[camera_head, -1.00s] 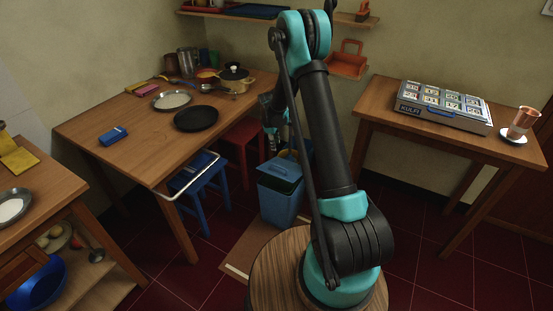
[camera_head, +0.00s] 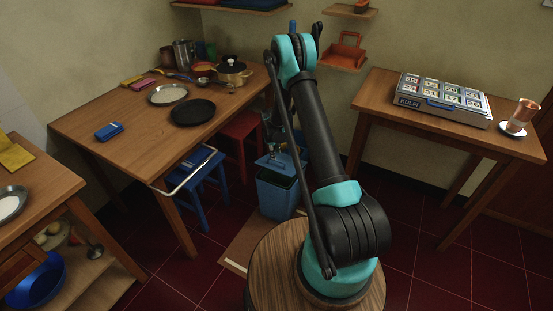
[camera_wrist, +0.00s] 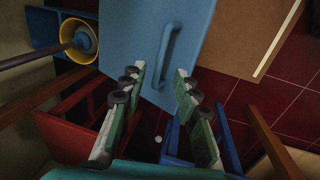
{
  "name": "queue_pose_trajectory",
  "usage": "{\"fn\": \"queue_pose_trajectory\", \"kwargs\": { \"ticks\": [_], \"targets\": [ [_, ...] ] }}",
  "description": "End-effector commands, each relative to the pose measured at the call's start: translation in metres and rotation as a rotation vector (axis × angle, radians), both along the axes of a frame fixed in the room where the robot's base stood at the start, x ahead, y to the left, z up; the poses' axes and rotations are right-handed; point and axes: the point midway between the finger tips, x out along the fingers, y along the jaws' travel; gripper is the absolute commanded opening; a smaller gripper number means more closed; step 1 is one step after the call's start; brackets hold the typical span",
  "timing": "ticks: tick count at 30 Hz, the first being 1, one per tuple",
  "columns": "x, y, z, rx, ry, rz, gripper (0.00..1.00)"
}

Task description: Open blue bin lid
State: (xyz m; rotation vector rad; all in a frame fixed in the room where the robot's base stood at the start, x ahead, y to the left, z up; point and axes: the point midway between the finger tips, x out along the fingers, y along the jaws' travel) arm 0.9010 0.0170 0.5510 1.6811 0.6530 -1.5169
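The blue bin (camera_head: 277,197) stands on the floor between the two tables in the head view. Its blue lid (camera_head: 279,163) appears tilted up, with a dark opening below its front edge. In the wrist view the lid (camera_wrist: 150,22) fills the top middle, with its curved blue handle (camera_wrist: 168,54). My gripper (camera_wrist: 160,72) is open and empty, its fingertips spread on either side of the handle's lower end. Whether a finger touches the lid cannot be told. In the head view my gripper (camera_head: 270,142) is just above the lid, partly hidden by my arm.
A red stool (camera_head: 240,130) and a blue stool (camera_head: 204,180) stand left of the bin, close by. The wooden table (camera_head: 140,125) with pans is to the left. Another table (camera_head: 385,98) with a kulfi box (camera_head: 440,98) is to the right. Red tiled floor lies open in front.

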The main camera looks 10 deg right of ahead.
Motion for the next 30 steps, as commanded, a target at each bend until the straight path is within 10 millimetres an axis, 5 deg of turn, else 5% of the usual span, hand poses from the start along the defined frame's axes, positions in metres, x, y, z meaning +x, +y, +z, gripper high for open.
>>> {"fn": "queue_pose_trajectory", "kwargs": {
  "ticks": [9,21,30],
  "targets": [
    [0.007,-0.005,-0.04,0.0,0.0,-0.001,0.31],
    [0.007,-0.006,-0.046,0.0,0.0,0.0,0.31],
    [0.007,-0.006,-0.046,0.0,0.0,0.0,0.0]
  ]
}}
